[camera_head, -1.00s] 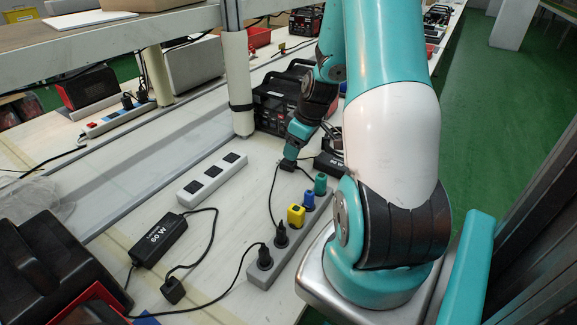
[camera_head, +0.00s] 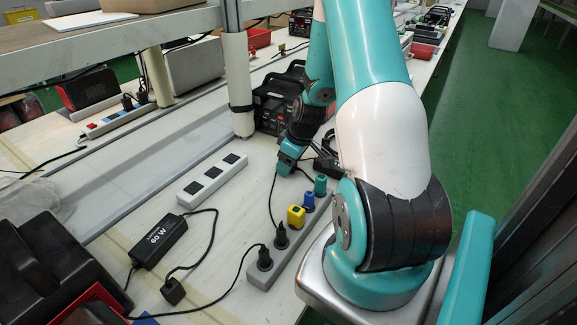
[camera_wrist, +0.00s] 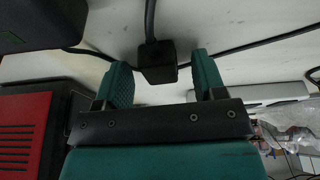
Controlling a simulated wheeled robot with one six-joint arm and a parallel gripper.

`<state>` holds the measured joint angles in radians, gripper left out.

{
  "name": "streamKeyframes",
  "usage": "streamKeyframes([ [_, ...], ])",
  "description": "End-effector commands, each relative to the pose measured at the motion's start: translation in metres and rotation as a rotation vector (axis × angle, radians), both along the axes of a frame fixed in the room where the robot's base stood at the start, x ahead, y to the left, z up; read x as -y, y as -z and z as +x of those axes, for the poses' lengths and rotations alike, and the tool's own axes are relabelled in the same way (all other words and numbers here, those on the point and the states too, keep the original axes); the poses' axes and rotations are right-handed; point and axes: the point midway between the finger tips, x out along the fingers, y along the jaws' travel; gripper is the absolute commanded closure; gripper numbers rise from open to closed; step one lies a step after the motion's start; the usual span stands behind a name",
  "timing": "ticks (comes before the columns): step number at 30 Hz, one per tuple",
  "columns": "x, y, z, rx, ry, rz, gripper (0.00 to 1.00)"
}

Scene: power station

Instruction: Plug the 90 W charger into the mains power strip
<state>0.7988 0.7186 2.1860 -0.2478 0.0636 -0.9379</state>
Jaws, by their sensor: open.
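My gripper (camera_wrist: 158,78) is open, its two green fingers on either side of a small black plug (camera_wrist: 157,60) with a cable. In the head view my gripper (camera_head: 286,164) is low over the bench and hides the plug. A black charger (camera_head: 326,166) lies just right of it, mostly hidden by my arm; its label is unreadable. A grey power strip (camera_head: 262,278) holds two black plugs and yellow, blue and teal ones. A white strip (camera_head: 197,187) to its left shows three empty black outlets. Which strip is mains is unclear.
A 60 W charger (camera_head: 159,241) lies at the left, its cable ending in a loose black plug (camera_head: 173,291). A white post (camera_head: 237,90) and a black machine (camera_head: 275,103) stand behind my gripper. A black case (camera_head: 50,270) fills the lower left.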

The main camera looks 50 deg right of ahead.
Motion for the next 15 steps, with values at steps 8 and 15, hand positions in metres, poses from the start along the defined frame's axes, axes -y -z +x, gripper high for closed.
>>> streamKeyframes([
  [8,0.0001,-0.0005,0.0000,0.000,0.000,0.000,0.38],
  [15,0.0001,-0.0006,-0.0001,0.000,0.000,0.000,0.87],
])
